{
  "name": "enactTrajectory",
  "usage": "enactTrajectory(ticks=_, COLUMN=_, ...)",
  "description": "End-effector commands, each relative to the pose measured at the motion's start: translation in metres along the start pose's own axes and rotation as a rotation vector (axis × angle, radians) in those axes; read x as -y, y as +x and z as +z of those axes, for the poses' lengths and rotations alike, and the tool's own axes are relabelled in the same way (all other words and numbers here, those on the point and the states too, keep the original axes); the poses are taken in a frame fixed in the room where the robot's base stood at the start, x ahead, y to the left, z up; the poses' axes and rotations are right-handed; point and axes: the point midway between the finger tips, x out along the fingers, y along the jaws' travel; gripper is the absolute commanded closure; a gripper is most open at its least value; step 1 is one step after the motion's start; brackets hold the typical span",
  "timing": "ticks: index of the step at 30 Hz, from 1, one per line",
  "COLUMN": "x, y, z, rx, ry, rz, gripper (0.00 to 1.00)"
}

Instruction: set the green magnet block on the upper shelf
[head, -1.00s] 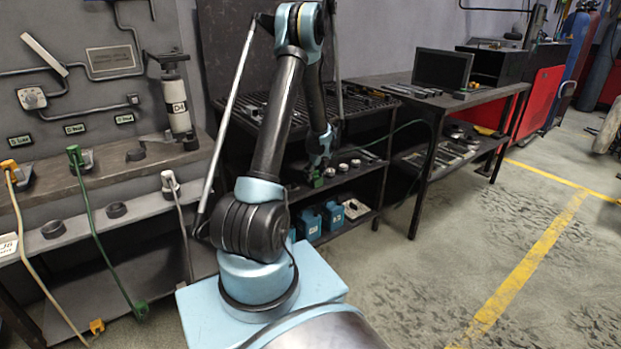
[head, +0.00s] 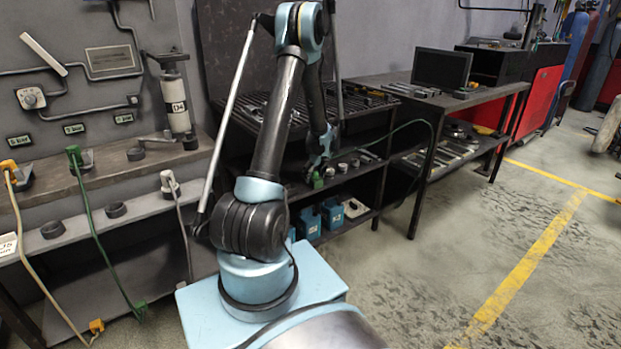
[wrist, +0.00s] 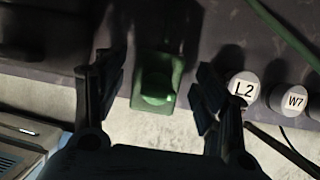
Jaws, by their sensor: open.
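The green magnet block (head: 318,181) sits at the front edge of the upper shelf (head: 358,182) under the dark bench. In the wrist view the green block (wrist: 158,92) lies between the two fingers of my gripper (wrist: 155,84), with a round knob facing the camera. The fingers are spread, with a visible gap on each side of the block. In the head view my gripper (head: 318,168) is at the block, and its fingers are small and dark, partly hiding it.
Round cans labelled L2 (wrist: 244,88) and W7 (wrist: 293,99) stand close to the right finger. Blue boxes (head: 308,224) sit on the lower shelf. A green hose (head: 418,122) hangs right of the shelves. Open floor lies to the right.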

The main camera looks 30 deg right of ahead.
Motion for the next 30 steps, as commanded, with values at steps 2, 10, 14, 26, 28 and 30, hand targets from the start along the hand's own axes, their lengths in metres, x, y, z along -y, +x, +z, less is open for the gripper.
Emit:
enactTrajectory(ticks=2, x=0.0, y=-0.008, z=0.0, rx=0.0, ry=0.001, rz=0.0, gripper=0.35)
enactTrajectory(ticks=10, x=-0.001, y=-0.043, z=0.0, rx=0.0, ry=0.0, rz=0.0, gripper=0.35)
enactTrajectory(ticks=14, x=0.0, y=-0.057, z=0.0, rx=0.0, ry=0.001, rz=0.0, gripper=0.35)
enactTrajectory(ticks=26, x=0.0, y=-0.07, z=0.0, rx=0.0, ry=0.0, rz=0.0, gripper=0.35)
enactTrajectory(ticks=28, x=-0.001, y=-0.07, z=0.0, rx=0.0, ry=-0.001, rz=0.0, gripper=0.35)
enactTrajectory(ticks=30, x=-0.001, y=-0.07, z=0.0, rx=0.0, ry=-0.001, rz=0.0, gripper=0.35)
